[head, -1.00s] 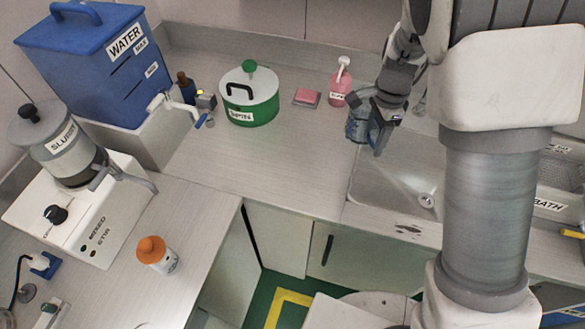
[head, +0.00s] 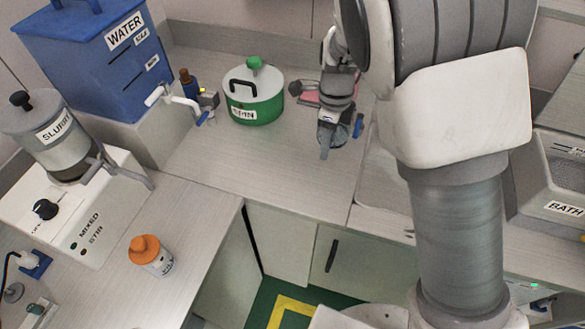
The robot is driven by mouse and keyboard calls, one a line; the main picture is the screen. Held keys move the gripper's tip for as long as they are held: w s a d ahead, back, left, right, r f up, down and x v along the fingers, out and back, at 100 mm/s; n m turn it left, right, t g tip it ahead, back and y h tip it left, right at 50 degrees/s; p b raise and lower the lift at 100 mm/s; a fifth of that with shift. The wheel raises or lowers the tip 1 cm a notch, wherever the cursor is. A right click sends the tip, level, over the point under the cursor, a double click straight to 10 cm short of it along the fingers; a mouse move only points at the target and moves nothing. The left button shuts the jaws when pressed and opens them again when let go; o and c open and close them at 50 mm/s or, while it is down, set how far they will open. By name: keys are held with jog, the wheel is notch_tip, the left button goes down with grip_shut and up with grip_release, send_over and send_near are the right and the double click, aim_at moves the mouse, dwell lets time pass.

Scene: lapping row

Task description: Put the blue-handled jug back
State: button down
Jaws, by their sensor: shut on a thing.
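My gripper (head: 338,116) hangs over the counter to the right of the green pot, pointing down. It is shut on the jug (head: 334,136), a small greyish see-through vessel showing just below the fingers. A blue part shows at its right side, which seems to be the handle. My gripper and wrist hide much of the jug. I cannot tell whether the jug's base touches the counter.
A green pot with a white lid (head: 252,98) stands left of the jug. A blue water tank (head: 85,55) with a tap, a slurry mixer (head: 60,140) and an orange-capped bottle (head: 151,256) are further left. A sink (head: 385,185) lies to the right. Counter in front of the pot is clear.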

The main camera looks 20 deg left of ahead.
jog(key=s+a+f, duration=0.1)
jog(key=a+f, duration=0.1)
jog(key=s+a+f, duration=0.1)
jog(key=s+a, duration=0.1)
jog(key=a, duration=0.1)
jog(key=s+a+f, duration=0.2)
jog(key=shift+a+f, duration=0.3)
jog(key=shift+f+b, duration=0.4)
jog(key=shift+f, duration=1.5)
jog(key=shift+f, duration=0.15)
jog(key=shift+c, duration=0.8)
grip_release()
notch_tip(320, 180, up, 12)
jog(key=p, duration=0.1)
